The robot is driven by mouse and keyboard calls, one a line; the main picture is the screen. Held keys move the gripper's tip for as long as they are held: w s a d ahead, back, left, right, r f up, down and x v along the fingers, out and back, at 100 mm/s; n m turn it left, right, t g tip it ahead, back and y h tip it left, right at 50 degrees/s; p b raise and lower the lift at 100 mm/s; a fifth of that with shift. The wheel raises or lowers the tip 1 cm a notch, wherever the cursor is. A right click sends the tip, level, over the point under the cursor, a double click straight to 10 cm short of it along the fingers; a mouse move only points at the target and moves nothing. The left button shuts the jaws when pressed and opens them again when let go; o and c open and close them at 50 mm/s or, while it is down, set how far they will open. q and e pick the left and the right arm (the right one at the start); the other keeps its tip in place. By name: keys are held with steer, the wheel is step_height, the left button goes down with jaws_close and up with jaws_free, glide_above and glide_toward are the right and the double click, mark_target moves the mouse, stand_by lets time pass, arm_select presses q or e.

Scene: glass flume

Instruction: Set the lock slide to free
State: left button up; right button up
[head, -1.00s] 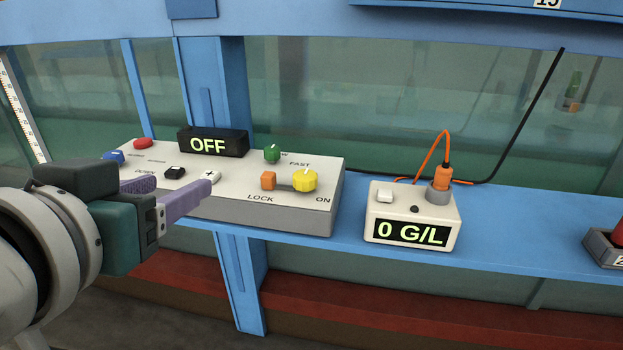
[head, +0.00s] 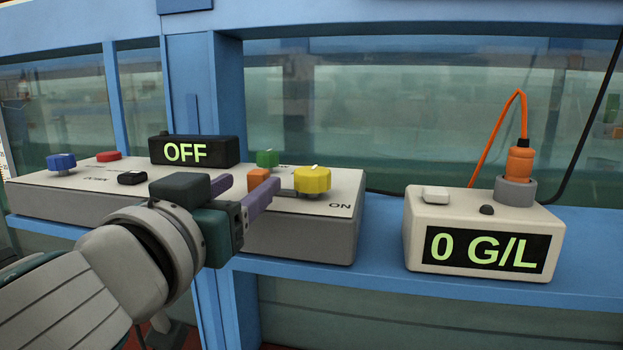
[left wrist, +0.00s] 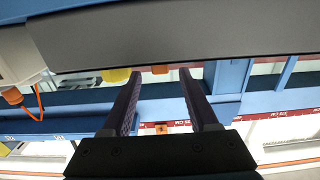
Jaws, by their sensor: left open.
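The lock slide is an orange block (head: 258,178) on top of the pale control panel (head: 310,222), left of the yellow knob (head: 313,179). Its LOCK label is hidden behind my gripper. My left gripper (head: 245,187) is open and empty, with its purple fingers pointing toward the orange block. The near finger overlaps the block's lower part in the head view; I cannot tell whether they touch. In the left wrist view, the grey panel side (left wrist: 160,42) lies ahead of the open fingers (left wrist: 163,76), with a bit of orange at its edge between them. My right gripper is out of view.
A black display (head: 196,150) reading OFF stands on the panel. Green (head: 268,158), blue (head: 62,162) and red (head: 109,156) controls are also there. A white meter box (head: 418,230) reading 0 G/L stands to the right on the blue shelf (head: 385,288), with an orange cable.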

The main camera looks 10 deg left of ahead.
mark_target(254, 179)
arm_select(q)
steer(key=w, duration=0.5)
steer(key=shift+d, duration=0.1)
jaws_close()
stand_by(0.3)
stand_by(1.0)
